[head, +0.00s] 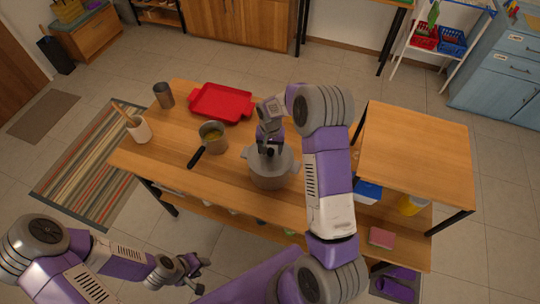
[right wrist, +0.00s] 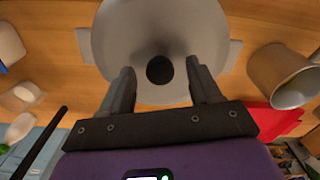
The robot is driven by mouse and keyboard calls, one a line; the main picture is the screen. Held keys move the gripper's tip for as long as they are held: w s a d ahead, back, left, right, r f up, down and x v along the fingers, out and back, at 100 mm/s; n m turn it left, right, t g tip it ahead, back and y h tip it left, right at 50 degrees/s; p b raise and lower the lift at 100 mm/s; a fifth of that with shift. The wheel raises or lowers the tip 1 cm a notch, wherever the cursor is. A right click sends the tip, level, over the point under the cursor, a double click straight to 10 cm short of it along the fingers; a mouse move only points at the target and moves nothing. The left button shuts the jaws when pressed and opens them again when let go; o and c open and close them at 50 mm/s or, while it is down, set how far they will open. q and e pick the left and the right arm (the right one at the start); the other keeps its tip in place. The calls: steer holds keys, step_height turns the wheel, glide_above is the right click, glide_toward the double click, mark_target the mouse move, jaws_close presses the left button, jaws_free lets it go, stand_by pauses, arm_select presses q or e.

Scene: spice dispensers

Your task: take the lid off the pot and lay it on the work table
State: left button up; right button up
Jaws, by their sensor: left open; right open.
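A grey pot (head: 270,175) with two side handles stands on the wooden work table (head: 230,182). Its grey lid (right wrist: 125,30) is on it and has a dark round knob (right wrist: 159,70) in the middle. My right gripper (head: 268,150) is over the lid, pointing down. In the right wrist view its open fingers (right wrist: 160,75) lie on either side of the knob, with gaps between them and it; I cannot tell their exact height. My left gripper (head: 182,270) is open and empty, low at the left front, away from the table.
A saucepan (head: 212,137) with a dark handle, a red tray (head: 222,103), a grey cup (head: 163,95) and a white utensil crock (head: 138,129) stand on the table's left part. Bare wood lies between saucepan and pot. A raised wooden top (head: 415,150) is at right.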

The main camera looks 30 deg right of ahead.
steer(key=shift+s, duration=0.1)
steer(key=c, duration=0.3)
jaws_close()
steer(key=shift+r, duration=0.1)
